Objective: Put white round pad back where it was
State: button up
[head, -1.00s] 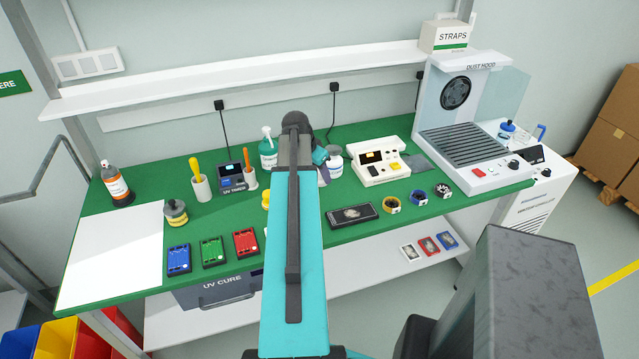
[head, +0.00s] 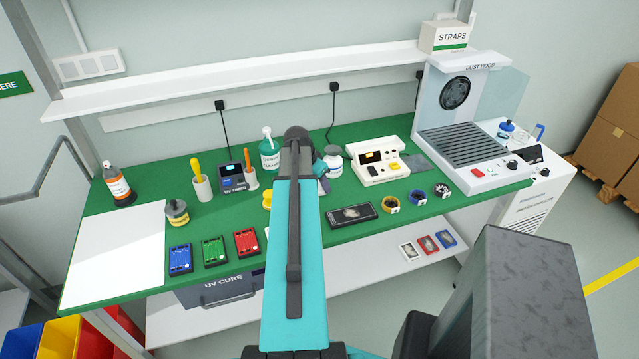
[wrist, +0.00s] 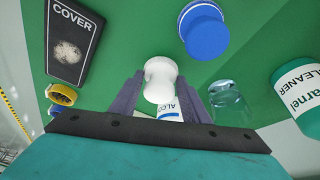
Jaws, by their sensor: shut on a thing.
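My gripper (wrist: 160,98) is shut on a white, round-ended piece (wrist: 160,72) with a narrower waist, which looks like the white round pad. It sits between the two dark fingers in the wrist view. A white bottle labelled "ALCO…" (wrist: 170,110) shows close beyond it, partly hidden by the gripper; I cannot tell whether they touch. A clear glass vessel (wrist: 230,102) is just right of the fingers. In the head view my arm hides the pad and most of the gripper.
A blue-lidded jar (wrist: 205,32) and a green-labelled cleaner bottle (wrist: 300,95) stand nearby. A dark COVER tray (head: 351,215) lies in front of the instrument box (head: 377,160). The white sheet (head: 115,255) at the left is bare. A shelf (head: 250,78) runs above the bench.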

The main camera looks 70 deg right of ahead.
jog(key=shift+f, duration=0.5)
jog(key=o, duration=1.1)
jog(key=b+v, duration=0.3)
jog(key=v, duration=0.9)
dwell(0.7)
